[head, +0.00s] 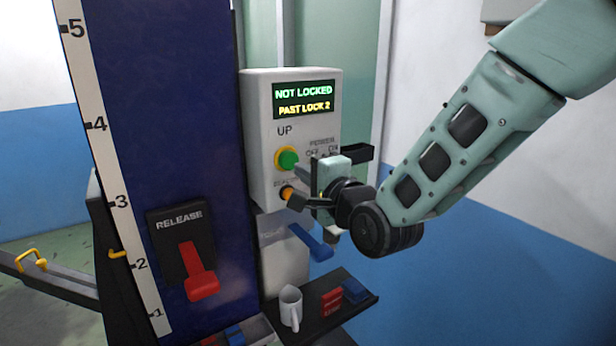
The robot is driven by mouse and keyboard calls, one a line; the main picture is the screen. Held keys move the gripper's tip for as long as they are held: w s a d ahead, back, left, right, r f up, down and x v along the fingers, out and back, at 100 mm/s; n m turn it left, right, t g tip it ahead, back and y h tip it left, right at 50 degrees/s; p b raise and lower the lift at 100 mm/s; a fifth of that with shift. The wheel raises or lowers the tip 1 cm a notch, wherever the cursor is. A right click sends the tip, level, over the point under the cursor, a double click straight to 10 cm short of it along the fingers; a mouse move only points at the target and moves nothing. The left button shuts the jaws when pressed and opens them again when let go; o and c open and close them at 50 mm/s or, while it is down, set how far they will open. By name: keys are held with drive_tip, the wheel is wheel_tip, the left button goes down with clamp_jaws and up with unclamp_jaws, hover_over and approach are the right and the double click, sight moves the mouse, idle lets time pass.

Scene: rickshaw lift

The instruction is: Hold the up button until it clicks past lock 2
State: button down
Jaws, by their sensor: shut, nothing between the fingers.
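A light grey control box (258,120) is fixed beside the blue lift post. Its display (304,101) reads "NOT LOCKED" and "PAST LOCK 2". The green up button (288,159) has a yellow ring and sits under the label "UP". My gripper (291,197) is shut and empty, in front of the box's lower part, below and slightly right of the up button. An orange round control (287,191) shows just behind the fingertips; whether they touch it I cannot tell. My gripper partly hides the power switch labels. The yellow carriage pointer (118,253) is between 2 and 3 on the scale.
A red release lever (200,272) is on the blue post (160,120). A blue handle (311,243) sticks out below the box. Open room lies right of the shelf.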

drive_tip(key=b+v, duration=0.4)
drive_tip(key=v, duration=0.6)
idle(0.6)
drive_tip(key=s+d+f+n+g+h+b, duration=0.2)
drive_tip(key=s+f+n+g+h, duration=0.2)
drive_tip(key=s+f+n+g, duration=0.7)
drive_tip(key=s+d+f+n+g+h, duration=0.2)
drive_tip(key=s+d+f+n, duration=0.1)
drive_tip(key=s, duration=0.3)
drive_tip(key=s+d+f+n+g+h+b, duration=0.1)
drive_tip(key=s+d+f+n+g+h, duration=0.1)
drive_tip(key=s, duration=0.5)
drive_tip(key=d+f+n+h, duration=0.1)
drive_tip(key=d+f+n, duration=0.1)
drive_tip(key=d+n, duration=0.1)
drive_tip(key=shift+s+d, duration=0.15)
drive_tip(key=shift+d, duration=0.1)
